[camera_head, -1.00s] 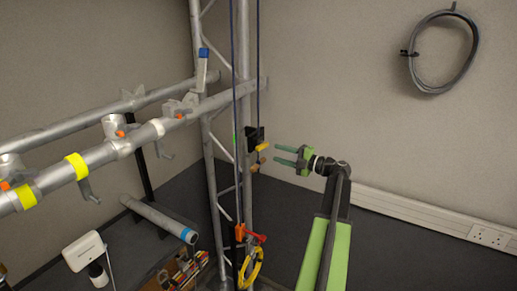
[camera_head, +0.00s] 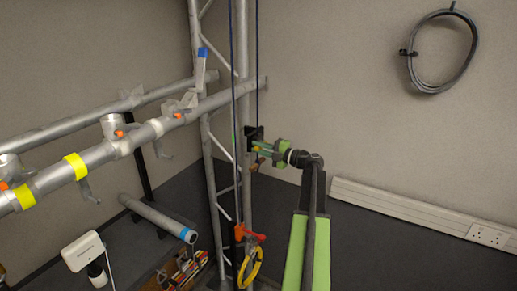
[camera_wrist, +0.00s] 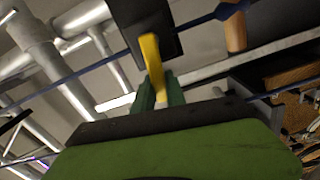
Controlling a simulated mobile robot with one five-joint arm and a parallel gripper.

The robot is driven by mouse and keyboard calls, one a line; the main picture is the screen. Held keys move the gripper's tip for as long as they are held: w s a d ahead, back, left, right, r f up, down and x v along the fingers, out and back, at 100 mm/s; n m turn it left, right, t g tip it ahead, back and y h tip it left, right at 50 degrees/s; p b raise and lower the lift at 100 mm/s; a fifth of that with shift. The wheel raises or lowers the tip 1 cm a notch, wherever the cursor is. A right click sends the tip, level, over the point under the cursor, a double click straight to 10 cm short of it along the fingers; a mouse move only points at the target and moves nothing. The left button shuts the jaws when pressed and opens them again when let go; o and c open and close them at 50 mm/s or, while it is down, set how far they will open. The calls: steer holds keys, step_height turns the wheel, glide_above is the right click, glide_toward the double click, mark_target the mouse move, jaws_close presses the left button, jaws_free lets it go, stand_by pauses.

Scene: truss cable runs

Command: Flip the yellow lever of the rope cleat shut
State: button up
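The rope cleat's black body (camera_head: 250,137) is mounted by the vertical truss, on the dark blue rope. It shows close up in the wrist view (camera_wrist: 140,20). Its yellow lever (camera_wrist: 152,52) sticks out from the body toward my gripper. My gripper (camera_head: 261,147) is at the cleat, reaching in from the right. In the wrist view its green fingers (camera_wrist: 159,85) stand close together on both sides of the lever's free end, shut on it. In the head view the fingers mostly hide the lever.
A wooden peg-like piece (camera_wrist: 235,32) is right of the lever, with the blue rope (camera_wrist: 75,75) nearby. A red-orange fitting (camera_head: 250,233) and a yellow coil (camera_head: 249,266) hang below. Silver pipes (camera_head: 105,150) extend left.

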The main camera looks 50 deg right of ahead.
jaws_close()
stand_by(1.0)
steer(key=shift+f+n+b, duration=0.4)
steer(key=shift+f+n, duration=0.05)
steer(key=shift+n, duration=0.55)
steer(key=o, duration=0.6)
jaws_free()
